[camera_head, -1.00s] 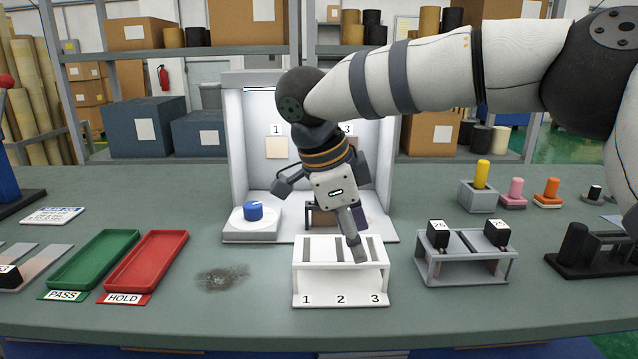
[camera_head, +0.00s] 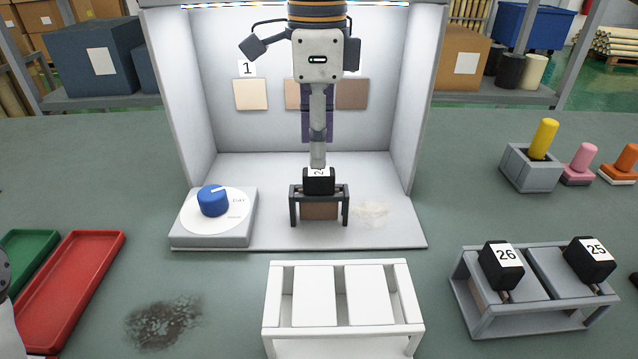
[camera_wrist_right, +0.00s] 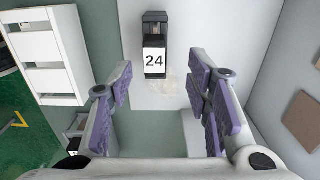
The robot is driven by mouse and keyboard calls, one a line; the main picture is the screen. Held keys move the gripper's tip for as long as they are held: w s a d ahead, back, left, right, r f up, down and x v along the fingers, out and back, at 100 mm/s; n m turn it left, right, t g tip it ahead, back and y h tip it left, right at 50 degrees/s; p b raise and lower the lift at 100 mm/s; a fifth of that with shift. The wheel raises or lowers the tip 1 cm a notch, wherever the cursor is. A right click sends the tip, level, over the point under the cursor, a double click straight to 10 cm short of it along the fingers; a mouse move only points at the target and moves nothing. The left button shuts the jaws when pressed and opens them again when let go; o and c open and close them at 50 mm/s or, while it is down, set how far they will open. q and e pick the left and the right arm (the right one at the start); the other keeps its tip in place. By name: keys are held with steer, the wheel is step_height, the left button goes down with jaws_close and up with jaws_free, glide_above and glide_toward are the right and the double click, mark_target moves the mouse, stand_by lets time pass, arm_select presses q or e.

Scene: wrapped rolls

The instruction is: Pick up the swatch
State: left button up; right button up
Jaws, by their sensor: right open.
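The clip's label is partly covered in the head view; in the right wrist view the clip (camera_wrist_right: 154,30) reads 24. My right gripper (camera_head: 318,155) points down just above the clip in the head view. In the right wrist view the gripper (camera_wrist_right: 162,88) has its purple-padded fingers wide apart with nothing between them, and the clip lies beyond the tips. My left gripper is out of view.
A blue dial (camera_head: 212,200) stands left of the stand, inside the booth (camera_head: 270,242). A white slotted rack (camera_head: 344,350) is in front. A grey rack (camera_head: 535,318) with clips 26 (camera_head: 501,266) and 25 (camera_head: 590,261) stands right. A red tray (camera_head: 70,290) lies left.

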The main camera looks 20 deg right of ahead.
mark_target(319, 171)
steer(key=f, duration=0.5)
steer(key=shift+s+f, duration=0.25)
steer(key=shift+s, duration=0.1)
jaws_close()
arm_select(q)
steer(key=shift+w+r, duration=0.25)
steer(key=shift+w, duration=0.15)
arm_select(e)
steer(key=shift+n, duration=0.4)
steer(key=r, duration=1)
steer(key=shift+s+a, duration=0.2)
steer(key=shift+s, duration=0.15)
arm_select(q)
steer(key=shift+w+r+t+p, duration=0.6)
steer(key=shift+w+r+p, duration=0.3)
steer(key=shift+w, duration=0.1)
arm_select(e)
steer(key=s+a+r+n, duration=0.1)
steer(key=s+a+n, duration=0.1)
steer(key=s+n, duration=1.4)
steer(key=shift+a+r+n, duration=0.2)
steer(key=shift+r+n, duration=0.2)
steer(key=shift+n, duration=0.2)
steer(key=shift+s, duration=0.1)
